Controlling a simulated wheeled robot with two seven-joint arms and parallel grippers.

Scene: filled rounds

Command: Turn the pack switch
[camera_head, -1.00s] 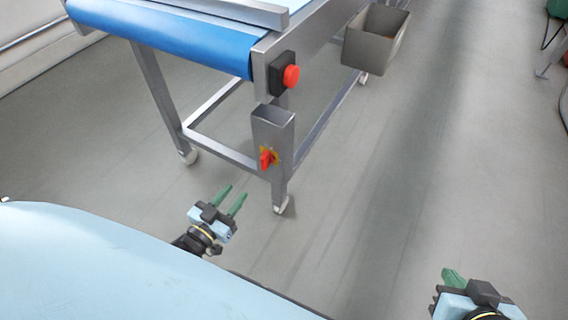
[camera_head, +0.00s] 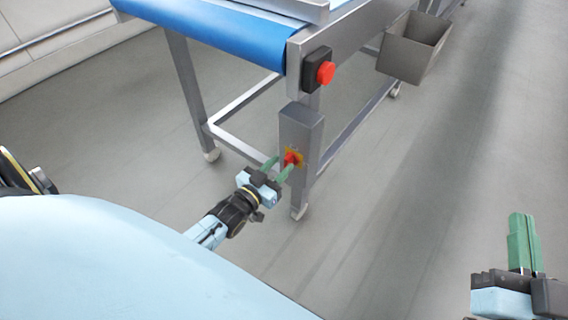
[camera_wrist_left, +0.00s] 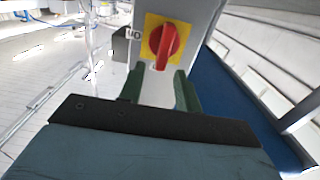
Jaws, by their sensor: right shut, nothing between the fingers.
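The pack switch (camera_head: 291,158) is a red rotary knob on a yellow plate. It sits on a grey metal box (camera_head: 301,127) fixed to the conveyor's leg. In the left wrist view the red knob (camera_wrist_left: 166,45) is tilted a little from upright. My left gripper (camera_head: 279,168) is open, its green fingers pointing at the switch. In the left wrist view its two fingertips (camera_wrist_left: 160,80) lie just below the knob, one to each side; I cannot tell whether they touch it. My right gripper (camera_head: 523,243) is shut and empty at the lower right, away from the conveyor.
The conveyor with its blue belt (camera_head: 215,35) stands above the switch. A red push button (camera_head: 325,72) on a black base is on its end, above the box. A grey metal bin (camera_head: 413,50) hangs at its side. The floor to the right is clear.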

